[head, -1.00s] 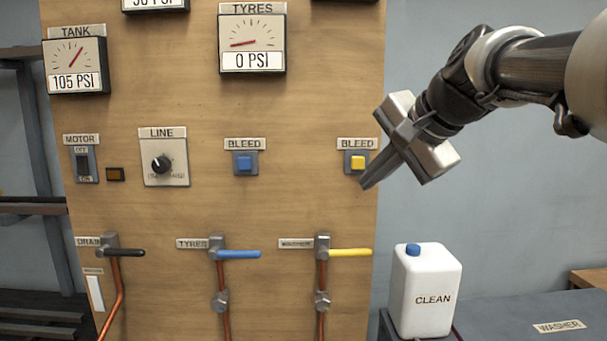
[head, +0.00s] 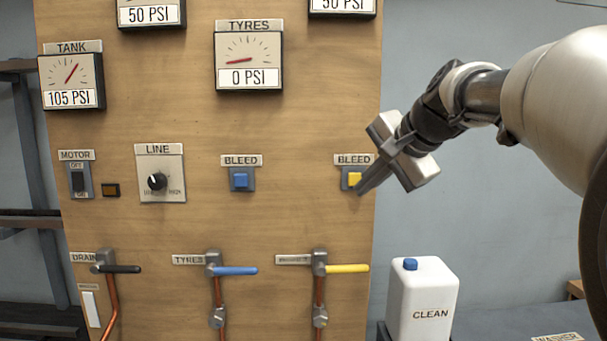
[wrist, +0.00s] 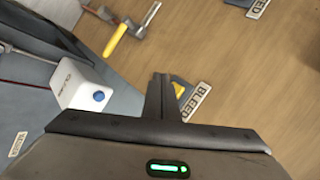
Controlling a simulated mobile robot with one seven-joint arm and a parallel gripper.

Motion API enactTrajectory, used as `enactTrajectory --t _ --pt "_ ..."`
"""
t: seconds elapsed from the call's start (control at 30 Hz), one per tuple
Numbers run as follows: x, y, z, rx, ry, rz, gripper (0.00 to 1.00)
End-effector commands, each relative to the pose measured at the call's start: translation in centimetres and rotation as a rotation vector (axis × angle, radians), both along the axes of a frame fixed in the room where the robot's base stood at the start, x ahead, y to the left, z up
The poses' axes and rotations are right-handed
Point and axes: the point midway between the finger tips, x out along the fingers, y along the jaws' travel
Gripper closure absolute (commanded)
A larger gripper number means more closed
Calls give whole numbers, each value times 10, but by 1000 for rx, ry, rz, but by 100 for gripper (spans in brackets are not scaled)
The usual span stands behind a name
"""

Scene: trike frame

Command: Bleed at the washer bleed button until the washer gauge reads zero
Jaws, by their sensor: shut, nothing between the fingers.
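The yellow bleed button (head: 354,179) sits on a grey plate under a BLEED label at the right edge of the wooden panel. It also shows in the wrist view (wrist: 178,90), partly hidden by my fingers. My gripper (head: 362,191) is shut and empty, its fingertips just in front of the button's lower right side; I cannot tell if they touch it. A gauge at the top right (head: 342,8) reads 50 PSI; its dial and name are cut off, so I cannot tell that it is the washer gauge. The yellow valve lever (head: 347,268) points right, below the button.
The blue bleed button (head: 240,179) is to the left. The TYRES gauge (head: 248,75) reads 0 PSI and the TANK gauge (head: 73,82) reads 105 PSI. A white CLEAN jug (head: 423,305) stands at the lower right.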

Motion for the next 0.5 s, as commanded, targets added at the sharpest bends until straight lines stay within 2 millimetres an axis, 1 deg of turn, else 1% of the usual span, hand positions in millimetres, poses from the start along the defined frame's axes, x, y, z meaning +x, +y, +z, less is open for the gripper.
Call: enactTrajectory --t 0.03,0.1,0.2,0.33,0.5 --pt "7 0 2 1 2 0 100" --pt "15 0 3 0 1 1 100" --pt "23 0 2 1 0 1 100" --pt "30 0 1 0 -1 1 100" --pt "32 0 0 -1 -2 0 100"
